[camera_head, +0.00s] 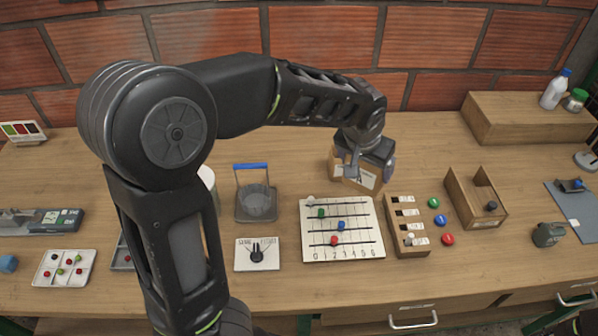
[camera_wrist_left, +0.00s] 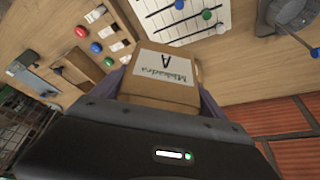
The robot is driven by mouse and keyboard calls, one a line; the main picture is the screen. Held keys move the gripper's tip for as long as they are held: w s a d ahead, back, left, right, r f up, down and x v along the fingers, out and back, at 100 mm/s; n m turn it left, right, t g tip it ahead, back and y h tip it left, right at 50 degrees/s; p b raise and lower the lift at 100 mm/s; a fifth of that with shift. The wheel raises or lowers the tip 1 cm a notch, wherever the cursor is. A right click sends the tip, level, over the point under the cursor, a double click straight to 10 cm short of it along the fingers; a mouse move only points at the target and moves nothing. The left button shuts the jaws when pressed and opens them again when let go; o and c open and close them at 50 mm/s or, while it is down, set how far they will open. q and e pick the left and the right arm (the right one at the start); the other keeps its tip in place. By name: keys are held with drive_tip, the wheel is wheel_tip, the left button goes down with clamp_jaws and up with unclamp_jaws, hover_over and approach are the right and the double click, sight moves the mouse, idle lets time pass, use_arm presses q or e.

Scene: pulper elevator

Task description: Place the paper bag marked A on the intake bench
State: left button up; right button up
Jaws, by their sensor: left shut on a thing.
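The paper bag marked A (camera_head: 367,180) is a brown block with a white label. It is held between the fingers of my left gripper (camera_head: 368,165), above or at the back of the wooden bench (camera_head: 290,153). The left wrist view shows the bag (camera_wrist_left: 162,83) between the jaws, its label reading "A" with a word beneath. My left gripper is shut on it. I cannot tell whether the bag's underside touches the bench. My right gripper is not in view.
A white board with coloured beads (camera_head: 343,250) lies in front of the bag. A wooden switch block (camera_head: 407,215) and an open wooden box (camera_head: 463,190) stand to its right. A pan with a blue handle (camera_head: 255,203) stands left. Bare bench lies behind.

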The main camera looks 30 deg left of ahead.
use_arm(q)
drive_tip(key=w+a+f+n+y+b, duration=0.1)
drive_tip(key=a+f+n, duration=0.1)
drive_tip(key=a, duration=0.9)
drive_tip(key=w+a+f+n+g+y+b, duration=0.1)
drive_tip(key=a+n, duration=0.4)
drive_tip(key=a, duration=0.7)
wheel_tip(320, 180, down, 2)
drive_tip(key=shift+w+f+y, duration=0.25)
drive_tip(key=shift+w+y, duration=0.15)
drive_tip(key=shift+w, duration=0.2)
wheel_tip(320, 180, down, 6)
drive_tip(key=shift+p, duration=0.45)
drive_tip(key=shift+f, duration=0.15)
wheel_tip(320, 180, down, 4)
drive_tip(key=shift+r+p, duration=0.25)
drive_tip(key=shift+p, duration=0.15)
drive_tip(key=shift+f, duration=0.1)
